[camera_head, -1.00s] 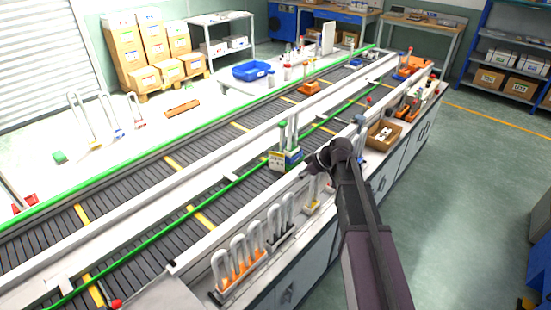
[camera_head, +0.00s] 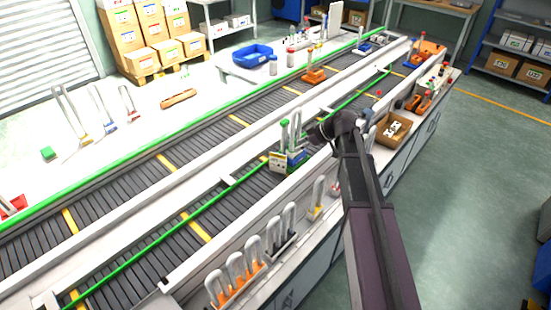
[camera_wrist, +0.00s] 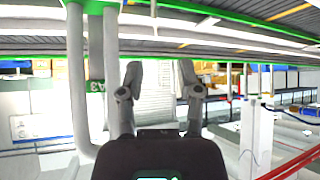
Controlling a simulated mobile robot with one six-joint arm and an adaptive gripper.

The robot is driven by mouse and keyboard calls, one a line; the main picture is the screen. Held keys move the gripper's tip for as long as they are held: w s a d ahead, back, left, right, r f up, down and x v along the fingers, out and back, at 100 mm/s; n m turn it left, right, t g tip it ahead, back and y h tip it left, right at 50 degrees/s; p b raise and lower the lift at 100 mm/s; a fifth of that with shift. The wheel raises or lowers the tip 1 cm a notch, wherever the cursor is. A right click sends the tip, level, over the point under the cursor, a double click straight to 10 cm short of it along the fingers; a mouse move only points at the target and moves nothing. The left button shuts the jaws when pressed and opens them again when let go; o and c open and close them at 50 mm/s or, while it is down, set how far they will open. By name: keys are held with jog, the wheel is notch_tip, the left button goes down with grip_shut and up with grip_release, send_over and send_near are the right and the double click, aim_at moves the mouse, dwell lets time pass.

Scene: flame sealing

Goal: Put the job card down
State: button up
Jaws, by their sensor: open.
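A small pale card with dark marks (camera_head: 277,162) stands upright on the front of a blue holder (camera_head: 296,158) on the near conveyor. It may be the job card, but its print is too small to read. Green-capped tubes (camera_head: 284,132) stand in the holder. My gripper (camera_head: 314,133) is just right of the tubes, above the conveyor's near rail. In the wrist view my gripper (camera_wrist: 160,75) has its two fingers apart with nothing between them.
A cardboard tray (camera_head: 404,137) and orange items (camera_head: 425,101) lie farther right along the bench.

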jog(key=shift+w, duration=0.3)
jog(key=shift+s, duration=0.1)
jog(key=b, duration=0.6)
send_over(278, 163)
jog(key=d, duration=0.2)
notch_tip(278, 163, down, 6)
jog(key=shift+s, duration=0.4)
jog(key=shift+d, duration=0.15)
